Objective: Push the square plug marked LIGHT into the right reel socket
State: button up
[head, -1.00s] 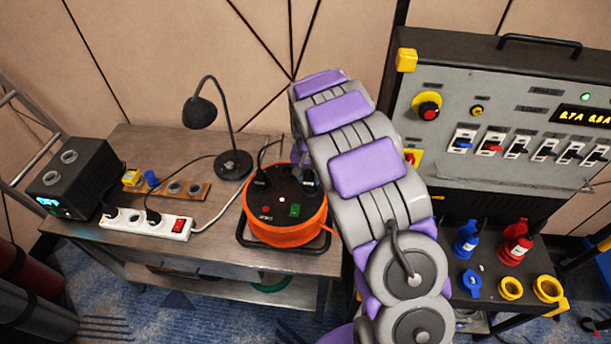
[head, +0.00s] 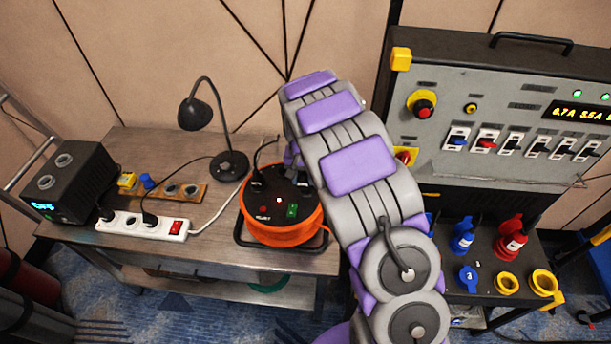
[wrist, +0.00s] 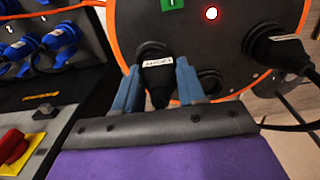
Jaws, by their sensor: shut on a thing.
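The orange cable reel (head: 283,233) sits on the bench with its black face up. In the wrist view, my gripper (wrist: 160,88) has its two blue fingers on either side of a black plug (wrist: 157,72) with a white label, upside down and hard to read. The gripper is shut on this plug. The plug's front end meets a round socket (wrist: 152,48) on the reel face; its exact depth is hidden. In the head view my arm covers most of this spot. A second labelled black plug (wrist: 275,48) with a cable is in the reel's other side.
A white power strip (head: 143,224), a black power box (head: 72,182) and a desk lamp (head: 231,165) stand left of the reel. A control panel (head: 500,125) with switches and lit displays is at right. Blue and red connectors (head: 511,238) stand below it.

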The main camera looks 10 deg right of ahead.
jog(key=shift+a+f, duration=0.1)
jog(key=shift+a, duration=0.65)
jog(key=shift+d+f, duration=0.25)
jog(key=shift+d, duration=0.7)
jog(key=shift+s+a+f, duration=0.1)
jog(key=shift+a+f, duration=0.1)
jog(key=shift+a, duration=0.1)
grip_shut()
